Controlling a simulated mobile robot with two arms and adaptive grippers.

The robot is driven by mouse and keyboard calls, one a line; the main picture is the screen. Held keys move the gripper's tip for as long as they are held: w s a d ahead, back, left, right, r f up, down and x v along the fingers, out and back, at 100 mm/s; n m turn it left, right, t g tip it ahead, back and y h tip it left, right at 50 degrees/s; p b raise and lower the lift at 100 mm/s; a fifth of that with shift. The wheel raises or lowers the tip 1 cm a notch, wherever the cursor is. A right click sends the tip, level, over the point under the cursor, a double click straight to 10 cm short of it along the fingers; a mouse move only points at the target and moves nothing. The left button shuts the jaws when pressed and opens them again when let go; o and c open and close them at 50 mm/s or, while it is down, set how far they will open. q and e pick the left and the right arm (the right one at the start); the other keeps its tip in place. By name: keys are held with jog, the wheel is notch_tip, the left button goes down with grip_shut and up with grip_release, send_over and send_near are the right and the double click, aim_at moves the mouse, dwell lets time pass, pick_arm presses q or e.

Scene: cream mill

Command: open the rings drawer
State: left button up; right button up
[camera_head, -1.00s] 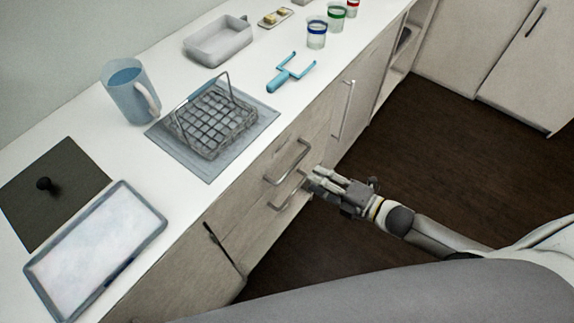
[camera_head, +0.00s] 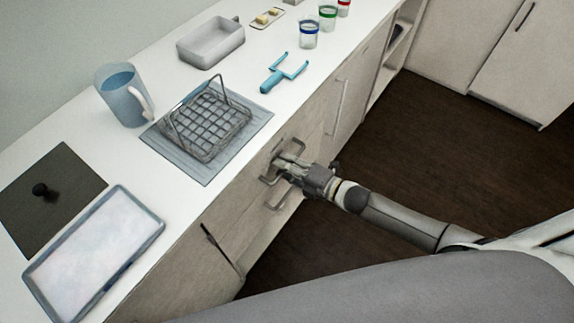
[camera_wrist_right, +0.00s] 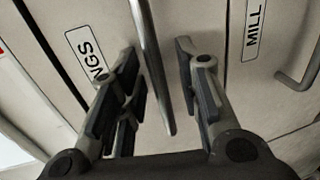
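The rings drawer (camera_wrist_right: 103,22) carries a label (camera_wrist_right: 88,55) in the right wrist view, of which only "NGS" shows past a finger. Its bar handle (camera_wrist_right: 153,60) runs between the two fingers of my right gripper (camera_wrist_right: 160,80). The fingers are apart, one on each side of the bar, with visible gaps. In the head view my right gripper (camera_head: 281,163) is at the upper handle (camera_head: 266,179) on the counter front and partly covers it. The drawer looks closed. My left gripper is not in view.
A drawer labelled MILL (camera_wrist_right: 254,30) has its own handle (camera_wrist_right: 302,62); in the head view a lower handle (camera_head: 275,205) sits just below. On the counter (camera_head: 150,165) stand a wire basket (camera_head: 210,125), a jug (camera_head: 122,98) and a tray (camera_head: 95,255). The dark floor (camera_head: 420,150) is clear.

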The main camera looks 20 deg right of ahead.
jog(key=shift+c, duration=0.3)
grip_shut()
jog(key=f+p+v, duration=0.1)
jog(key=f+v, duration=0.2)
jog(key=v, duration=1.1)
jog(key=s+f+p+v, duration=0.1)
jog(key=f+p+v, duration=0.1)
jog(key=v, duration=1.3)
jog(key=shift+d+f, duration=0.4)
jog(key=shift+f, duration=0.15)
jog(key=shift+o, duration=0.3)
grip_release()
